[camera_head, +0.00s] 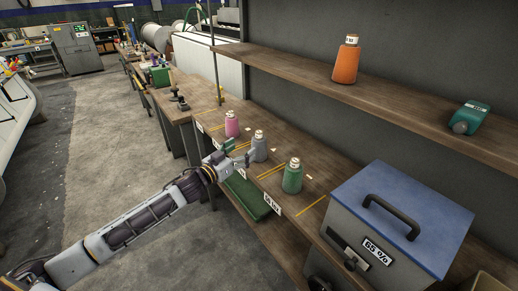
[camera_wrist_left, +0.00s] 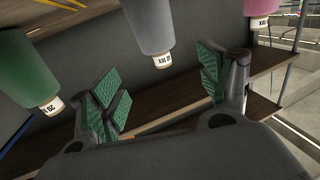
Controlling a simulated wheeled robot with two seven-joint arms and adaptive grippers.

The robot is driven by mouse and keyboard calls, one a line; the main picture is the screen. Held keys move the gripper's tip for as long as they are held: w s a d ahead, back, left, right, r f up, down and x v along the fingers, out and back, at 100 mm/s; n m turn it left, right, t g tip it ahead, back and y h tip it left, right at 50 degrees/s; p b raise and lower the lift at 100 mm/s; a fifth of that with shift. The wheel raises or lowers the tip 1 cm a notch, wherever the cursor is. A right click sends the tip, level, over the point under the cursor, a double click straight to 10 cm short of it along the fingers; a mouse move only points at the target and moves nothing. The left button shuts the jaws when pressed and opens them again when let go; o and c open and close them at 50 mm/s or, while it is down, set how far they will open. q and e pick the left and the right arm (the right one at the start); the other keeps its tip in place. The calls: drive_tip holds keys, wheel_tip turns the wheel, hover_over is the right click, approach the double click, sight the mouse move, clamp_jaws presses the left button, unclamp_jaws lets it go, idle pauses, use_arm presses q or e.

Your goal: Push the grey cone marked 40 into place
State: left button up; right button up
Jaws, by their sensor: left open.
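The grey cone (camera_head: 258,150) stands upright on the lower wooden shelf, between a pink cone (camera_head: 232,125) and a green cone (camera_head: 292,178). My left gripper (camera_head: 241,152) is open at the shelf's front edge, just in front of the grey cone. In the left wrist view, which shows the scene upside down, the grey cone (camera_wrist_left: 153,24) lies ahead of the gap between the two green-padded fingers (camera_wrist_left: 165,85). I see nothing held between them. My right gripper is out of view.
Yellow lines (camera_head: 271,172) divide the lower shelf (camera_head: 314,188). A blue-lidded box (camera_head: 430,205) marked 65 % stands at the right. A green tray (camera_head: 250,197) sits below the shelf edge.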

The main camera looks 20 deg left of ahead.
sight(257, 139)
use_arm(q)
drive_tip(key=shift+x, duration=2)
drive_tip(key=shift+w+d, duration=0.3)
drive_tip(key=shift+w, duration=0.45)
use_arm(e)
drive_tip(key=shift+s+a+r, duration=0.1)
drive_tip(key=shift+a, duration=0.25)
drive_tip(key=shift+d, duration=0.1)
